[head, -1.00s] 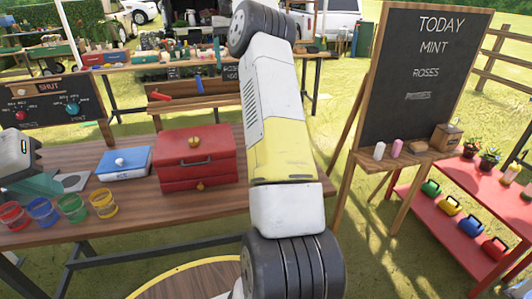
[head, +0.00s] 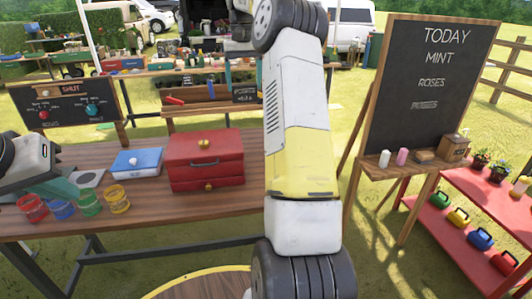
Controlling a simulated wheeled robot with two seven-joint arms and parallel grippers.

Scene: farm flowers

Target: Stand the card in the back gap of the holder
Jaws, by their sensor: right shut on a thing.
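A small dark card (head: 245,93) with pale lettering shows just left of my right arm, upright at the right end of the wooden holder (head: 200,108). Whether it sits in a gap there cannot be told. My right gripper (head: 238,48) is at the far end of the arm, small and partly hidden behind it, above the card; it is shut on the card, though the contact is not clear. My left gripper (head: 62,187) is at the left edge above the near table, far from the holder; its fingers are not clear.
The near table (head: 240,203) bears a red box (head: 205,160), a blue box (head: 137,163) and several coloured pots. A red piece (head: 174,100) and a blue piece (head: 227,73) are at the holder. A chalkboard (head: 420,85) stands at the right.

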